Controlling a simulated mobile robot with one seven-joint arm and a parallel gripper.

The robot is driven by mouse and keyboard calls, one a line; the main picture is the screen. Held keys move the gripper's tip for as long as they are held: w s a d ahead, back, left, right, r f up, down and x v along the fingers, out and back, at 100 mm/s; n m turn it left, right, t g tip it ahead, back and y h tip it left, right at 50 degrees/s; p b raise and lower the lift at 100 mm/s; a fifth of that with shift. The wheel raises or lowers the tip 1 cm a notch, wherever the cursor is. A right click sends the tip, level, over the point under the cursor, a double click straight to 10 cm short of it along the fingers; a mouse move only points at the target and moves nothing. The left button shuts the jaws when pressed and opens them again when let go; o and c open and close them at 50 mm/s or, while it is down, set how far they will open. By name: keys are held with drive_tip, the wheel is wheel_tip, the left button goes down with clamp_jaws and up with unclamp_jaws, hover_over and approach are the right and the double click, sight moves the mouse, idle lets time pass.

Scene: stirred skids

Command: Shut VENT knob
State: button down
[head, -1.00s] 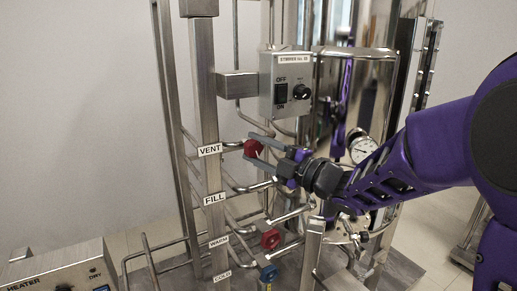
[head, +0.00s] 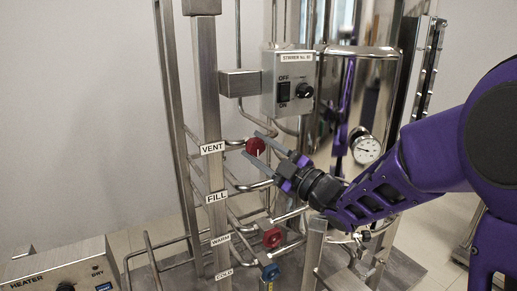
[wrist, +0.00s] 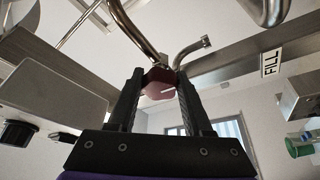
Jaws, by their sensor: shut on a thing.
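The VENT knob (head: 256,147) is a round red knob with a white pointer line, on a steel pipe beside the VENT label (head: 212,148). My gripper (head: 258,144) reaches in from the right, its two grey fingers on either side of the knob and shut on it. In the wrist view the knob (wrist: 160,82) sits between the fingertips (wrist: 161,84), its white line slanting. The fingers hide part of the knob's sides.
The stirrer box (head: 287,84) hangs above, with a switch and black dial. Below are a red WARM knob (head: 272,238) and a blue COLD knob (head: 269,272). A gauge (head: 366,150) and shiny tank (head: 372,95) stand right. Pipes surround the fingers; a heater box (head: 65,268) sits lower left.

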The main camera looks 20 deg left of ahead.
drive_tip(key=shift+r, duration=0.1)
drive_tip(key=shift+c, duration=1.6)
unclamp_jaws()
drive_tip(key=v, duration=1.7)
drive_tip(key=shift+d, duration=0.2)
